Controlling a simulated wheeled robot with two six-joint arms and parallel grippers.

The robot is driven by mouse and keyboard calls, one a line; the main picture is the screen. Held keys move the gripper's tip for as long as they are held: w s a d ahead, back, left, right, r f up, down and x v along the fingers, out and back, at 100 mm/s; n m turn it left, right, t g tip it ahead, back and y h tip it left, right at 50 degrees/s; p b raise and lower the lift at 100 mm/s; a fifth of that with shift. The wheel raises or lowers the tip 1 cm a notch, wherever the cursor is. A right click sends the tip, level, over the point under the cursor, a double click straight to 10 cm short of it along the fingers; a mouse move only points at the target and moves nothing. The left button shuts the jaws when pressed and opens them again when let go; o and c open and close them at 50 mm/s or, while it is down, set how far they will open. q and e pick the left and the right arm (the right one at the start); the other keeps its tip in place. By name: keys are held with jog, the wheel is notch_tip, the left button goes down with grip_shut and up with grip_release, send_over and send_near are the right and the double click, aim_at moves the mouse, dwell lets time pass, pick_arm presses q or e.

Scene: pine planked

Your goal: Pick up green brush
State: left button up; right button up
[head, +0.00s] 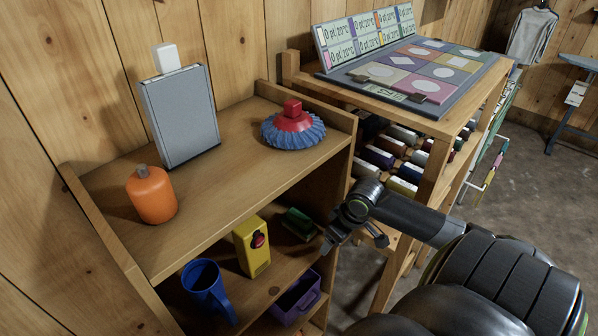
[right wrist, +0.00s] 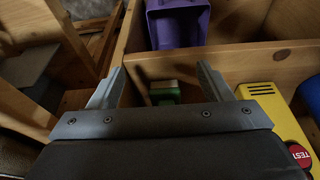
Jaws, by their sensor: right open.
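The green brush (head: 298,222) lies on the lower shelf of the wooden rack, right of a yellow box, partly in shadow. In the right wrist view the green brush (right wrist: 165,92) shows between my fingers, with its lower part hidden by my gripper body. My right gripper (head: 354,241) is open and empty, at the right side of the rack's opening, apart from the brush. In the right wrist view its two fingers (right wrist: 160,79) stand wide apart on either side of the brush. My left gripper is in neither view.
The yellow box (head: 252,247) with a red button stands beside the brush. A blue mug (head: 208,290) and a purple bin (head: 296,297) are nearby. The rack's side panel (head: 341,170) borders the opening. An orange bottle (head: 152,195) stands on top.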

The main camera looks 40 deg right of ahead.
aim_at(299, 215)
jog(key=w, duration=0.3)
jog(key=w+r+p, duration=0.1)
jog(key=w, duration=0.3)
jog(key=w+a+p, duration=0.1)
jog(key=w, duration=0.3)
jog(key=shift+r, duration=0.35)
jog(key=shift+w+p, duration=0.3)
jog(key=shift+w, duration=0.25)
jog(key=shift+p+x, duration=0.3)
jog(key=shift+x, duration=2.3)
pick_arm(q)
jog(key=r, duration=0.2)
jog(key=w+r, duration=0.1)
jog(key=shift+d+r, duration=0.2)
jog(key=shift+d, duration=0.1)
pick_arm(e)
jog(key=c, duration=1.1)
